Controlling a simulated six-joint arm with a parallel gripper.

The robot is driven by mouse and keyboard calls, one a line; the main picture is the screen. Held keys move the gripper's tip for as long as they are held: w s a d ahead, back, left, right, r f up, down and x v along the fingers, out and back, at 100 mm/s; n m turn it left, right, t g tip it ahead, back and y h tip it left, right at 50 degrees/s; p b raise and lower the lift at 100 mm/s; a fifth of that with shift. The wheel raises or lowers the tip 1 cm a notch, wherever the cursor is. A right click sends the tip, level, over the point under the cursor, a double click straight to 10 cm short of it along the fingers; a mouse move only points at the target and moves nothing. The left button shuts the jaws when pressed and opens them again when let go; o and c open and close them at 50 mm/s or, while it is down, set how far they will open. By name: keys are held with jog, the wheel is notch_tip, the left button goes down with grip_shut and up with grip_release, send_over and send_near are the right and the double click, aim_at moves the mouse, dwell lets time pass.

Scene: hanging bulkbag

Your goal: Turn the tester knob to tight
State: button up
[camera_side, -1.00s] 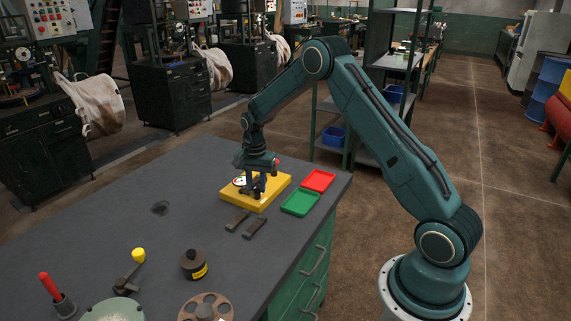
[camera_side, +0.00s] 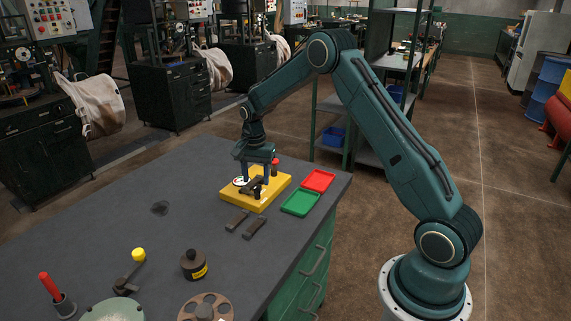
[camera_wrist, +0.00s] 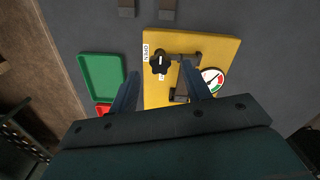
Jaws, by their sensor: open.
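The tester is a yellow plate (camera_side: 232,199) on the bench, with a black star-shaped knob (camera_wrist: 160,65) that has a white mark on it. A white "OPEN" label (camera_wrist: 146,51) is on the plate to the left of the knob; another label below the knob is partly covered. A round gauge (camera_wrist: 212,78) with red and green on its face sits at the plate's right edge in the wrist view; its reading is too small to tell. My gripper (camera_wrist: 160,68) is open and empty above the plate, its fingers on either side of the knob in the wrist view. It also shows in the side view (camera_side: 257,174).
A green tray (camera_side: 300,202) and a red tray (camera_side: 319,180) lie right of the plate. Two dark blocks (camera_side: 254,228) lie in front of it. The bench's left middle is mostly clear.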

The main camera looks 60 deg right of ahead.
aim_at(257, 186)
notch_tip(257, 186, up, 11)
dwell(0.4)
jog(key=shift+r, duration=0.1)
jog(key=s+a+r+n+t, duration=0.3)
jog(key=s+a+r+n, duration=0.4)
jog(key=s+a+r, duration=0.55)
jog(key=s+a+n+t, duration=0.1)
jog(key=s+a+n, duration=0.1)
jog(key=s, duration=0.8)
jog(key=s+a+f+n+t, duration=0.1)
jog(key=s+n, duration=0.4)
jog(key=s, duration=0.5)
jog(key=shift+a+n+t, duration=0.3)
jog(key=shift+a, duration=0.4)
